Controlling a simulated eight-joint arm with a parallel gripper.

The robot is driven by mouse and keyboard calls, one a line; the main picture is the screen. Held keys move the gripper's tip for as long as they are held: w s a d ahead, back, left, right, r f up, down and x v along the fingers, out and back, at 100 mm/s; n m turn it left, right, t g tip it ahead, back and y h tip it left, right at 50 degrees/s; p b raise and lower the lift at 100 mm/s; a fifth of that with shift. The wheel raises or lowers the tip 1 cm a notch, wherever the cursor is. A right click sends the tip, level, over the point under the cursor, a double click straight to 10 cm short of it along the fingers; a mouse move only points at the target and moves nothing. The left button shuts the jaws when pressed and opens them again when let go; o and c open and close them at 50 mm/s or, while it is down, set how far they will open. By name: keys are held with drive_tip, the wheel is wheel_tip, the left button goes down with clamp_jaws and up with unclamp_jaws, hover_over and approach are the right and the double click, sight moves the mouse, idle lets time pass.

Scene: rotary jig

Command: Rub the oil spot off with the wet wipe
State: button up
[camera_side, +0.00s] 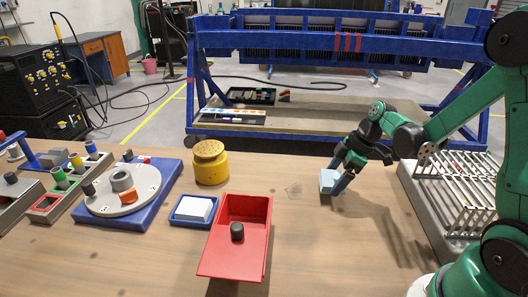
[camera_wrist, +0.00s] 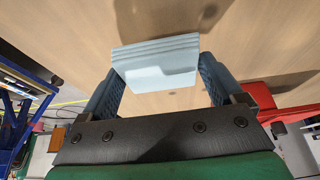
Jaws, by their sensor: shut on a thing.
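A pale blue folded wipe (camera_side: 327,180) is held between the blue fingers of my gripper (camera_side: 337,182), right of the table's middle. In the wrist view the folded wipe (camera_wrist: 156,64) spans the gap between the fingertips (camera_wrist: 160,78), its layered edge showing. It is close to the wooden tabletop; I cannot tell whether it touches. A faint mark (camera_side: 293,190) on the wood, to the left of the wipe, looks like the oil spot. The wrist view does not clearly show this mark.
A red box (camera_side: 262,212) with a sliding-looking lid and black knob stands at the front middle. A blue tray (camera_side: 178,217) with a white pad, a yellow canister (camera_side: 211,165) and a rotary jig (camera_side: 124,190) are left. A metal rack (camera_side: 436,205) is right.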

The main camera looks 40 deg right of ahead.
drive_tip(key=shift+r, duration=2.6)
drive_tip(key=w+a+r, duration=0.2)
drive_tip(key=w+a, duration=0.1)
drive_tip(key=w, duration=0.2)
wheel_tip(320, 180, up, 12)
hover_over(193, 206)
drive_tip(key=f, duration=1.9)
drive_tip(key=shift+s+d+f, duration=0.35)
drive_tip(key=shift+s, duration=0.05)
drive_tip(key=shift+f, duration=0.15)
